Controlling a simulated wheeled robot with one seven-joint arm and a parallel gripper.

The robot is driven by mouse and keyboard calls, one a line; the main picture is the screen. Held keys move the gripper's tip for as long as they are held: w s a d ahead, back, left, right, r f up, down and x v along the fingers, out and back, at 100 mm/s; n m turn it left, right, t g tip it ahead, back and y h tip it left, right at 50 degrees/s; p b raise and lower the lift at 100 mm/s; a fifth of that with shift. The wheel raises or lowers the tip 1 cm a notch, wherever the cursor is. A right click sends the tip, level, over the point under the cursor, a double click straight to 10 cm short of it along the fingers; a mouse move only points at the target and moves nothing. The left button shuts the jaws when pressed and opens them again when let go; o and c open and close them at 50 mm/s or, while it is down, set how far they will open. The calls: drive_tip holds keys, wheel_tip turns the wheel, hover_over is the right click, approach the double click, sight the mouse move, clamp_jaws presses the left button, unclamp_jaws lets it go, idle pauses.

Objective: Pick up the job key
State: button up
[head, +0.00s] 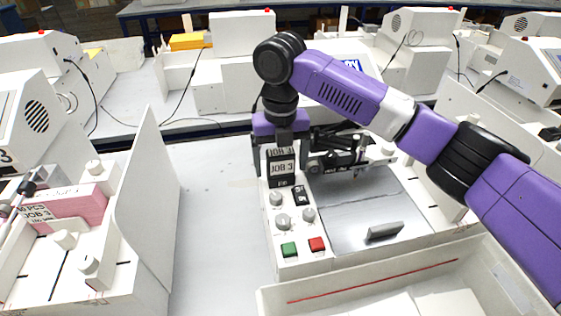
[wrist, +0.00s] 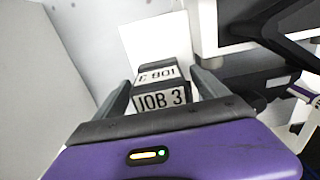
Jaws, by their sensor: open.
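The job key is a dark block with white "JOB 3" labels. In the head view the job key (head: 282,169) stands at the back of the plotter's control strip, above the knobs. In the wrist view the job key (wrist: 160,99) sits between my fingers. My gripper (head: 281,152) points down over it with a finger on each side. In the wrist view my gripper (wrist: 161,91) is open, and small gaps seem to show beside the key. Whether either finger touches it I cannot tell. The key's lower end is hidden.
The plotter's grey bed (head: 355,215) lies right of the key, with a dark pen carriage (head: 335,160) close to my gripper. A white tray (head: 370,283) stands in front. A tall white panel (head: 150,200) stands left, with bare table between. Pink card packs (head: 70,205) lie further left.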

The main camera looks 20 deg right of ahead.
drive_tip(key=shift+c, duration=0.4)
drive_tip(key=c, duration=1.4)
drive_tip(key=shift+o, duration=0.2)
drive_tip(key=shift+r, duration=0.1)
